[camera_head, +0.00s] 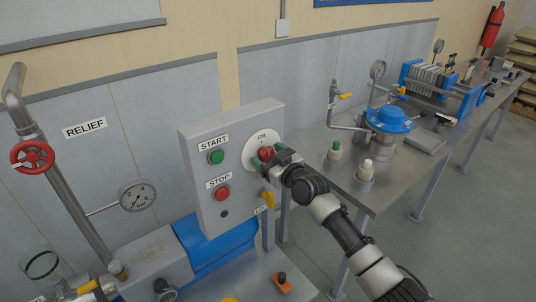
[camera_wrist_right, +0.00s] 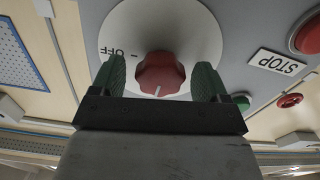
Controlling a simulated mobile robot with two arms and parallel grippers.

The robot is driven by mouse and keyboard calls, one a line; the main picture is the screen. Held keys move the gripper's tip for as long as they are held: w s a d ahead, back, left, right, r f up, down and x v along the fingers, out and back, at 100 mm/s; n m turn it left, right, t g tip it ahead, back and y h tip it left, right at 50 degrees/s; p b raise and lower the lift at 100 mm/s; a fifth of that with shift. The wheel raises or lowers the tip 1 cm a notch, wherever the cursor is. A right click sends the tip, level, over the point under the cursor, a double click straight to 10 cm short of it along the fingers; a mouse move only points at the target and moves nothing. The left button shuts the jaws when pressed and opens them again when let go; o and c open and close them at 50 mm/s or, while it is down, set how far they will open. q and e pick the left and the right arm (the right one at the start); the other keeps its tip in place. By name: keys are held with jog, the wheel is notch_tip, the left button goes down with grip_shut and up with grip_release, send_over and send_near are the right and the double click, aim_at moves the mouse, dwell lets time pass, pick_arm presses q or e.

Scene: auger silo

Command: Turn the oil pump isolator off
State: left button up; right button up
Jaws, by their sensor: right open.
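The isolator is a red fluted knob (camera_head: 266,153) on a white disc (camera_head: 251,143) at the upper right of a grey control box (camera_head: 235,190). "ON" is printed at the disc's top. In the right wrist view, the knob (camera_wrist_right: 160,73) sits between the two green fingers of my right gripper (camera_wrist_right: 160,82). A finger stands on each side of the knob, with visible gaps. In that view its white mark points down, away from the "OFF" print at the left. In the head view, my right gripper (camera_head: 269,156) is open at the disc. My left gripper is not in view.
A green START button (camera_head: 216,157) and a red STOP button (camera_head: 222,194) sit left of the knob. A red relief handwheel (camera_head: 32,157) is at far left. A steel bench (camera_head: 385,190) stands right.

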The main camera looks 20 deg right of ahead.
jog(key=shift+w+a, duration=0.1)
jog(key=shift+w, duration=0.15)
jog(key=c, duration=0.9)
jog(key=shift+c, duration=0.2)
